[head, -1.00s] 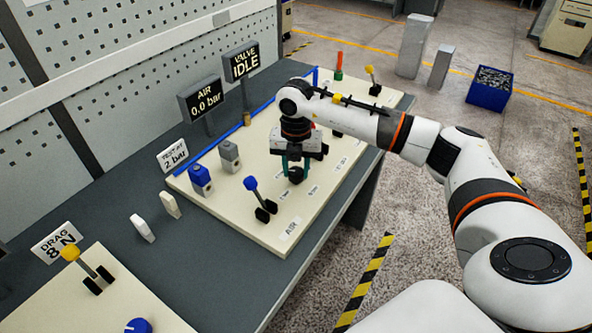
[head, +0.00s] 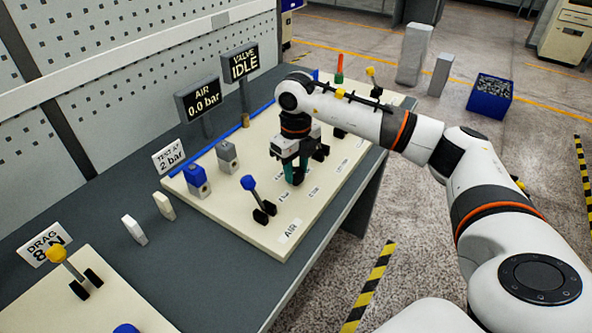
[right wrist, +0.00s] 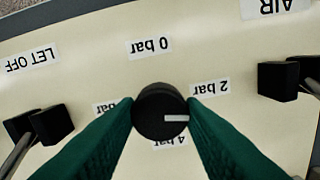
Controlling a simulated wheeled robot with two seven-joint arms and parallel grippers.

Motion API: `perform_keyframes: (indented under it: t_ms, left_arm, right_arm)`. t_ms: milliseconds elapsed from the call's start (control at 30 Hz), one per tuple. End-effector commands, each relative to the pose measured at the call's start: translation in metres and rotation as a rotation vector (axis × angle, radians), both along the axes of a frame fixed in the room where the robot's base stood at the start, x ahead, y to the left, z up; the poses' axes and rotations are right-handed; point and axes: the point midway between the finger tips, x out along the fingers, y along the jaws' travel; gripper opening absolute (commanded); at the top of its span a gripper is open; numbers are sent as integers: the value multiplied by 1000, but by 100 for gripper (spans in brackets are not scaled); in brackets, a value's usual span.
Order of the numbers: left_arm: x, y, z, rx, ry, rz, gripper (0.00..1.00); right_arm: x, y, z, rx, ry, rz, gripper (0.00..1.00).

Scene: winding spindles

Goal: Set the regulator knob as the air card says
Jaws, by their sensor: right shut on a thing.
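The black regulator knob (right wrist: 160,112) sits between the two green fingers of my right gripper (right wrist: 162,120), which is shut on it. The knob's white mark points to the right in the right wrist view, to the side of the "2 bar" label (right wrist: 210,88). The "0 bar" label (right wrist: 150,45) is above the knob, and the "4 bar" label (right wrist: 170,141) is partly hidden below it. The air card (head: 170,158) reads "TEST AT 2 bar". The air display (head: 203,104) reads 0.0 bar. My left gripper is not in view.
A blue-knobbed lever (head: 250,184) stands close to the left of my right gripper. Blue and grey blocks (head: 197,181) sit behind it on the cream panel (head: 225,222). The valve display (head: 242,63) reads IDLE. A yellow-knobbed lever (head: 57,256) is at the front left.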

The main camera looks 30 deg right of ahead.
Motion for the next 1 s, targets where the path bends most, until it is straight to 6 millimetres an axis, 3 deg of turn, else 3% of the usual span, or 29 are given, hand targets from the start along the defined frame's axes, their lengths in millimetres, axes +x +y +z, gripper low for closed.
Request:
perform_keyframes:
  t_ms: [400,933,967,1000]
  left_arm:
    - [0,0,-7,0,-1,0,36]
    - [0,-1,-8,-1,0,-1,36]
    - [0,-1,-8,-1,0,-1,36]
    - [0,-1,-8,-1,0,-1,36]
  right_arm:
    - [1,0,1,1,-6,181,13]
    - [1,0,2,2,-7,204,13]
    - [1,0,2,2,-7,204,37]
    - [1,0,2,1,-7,204,44]
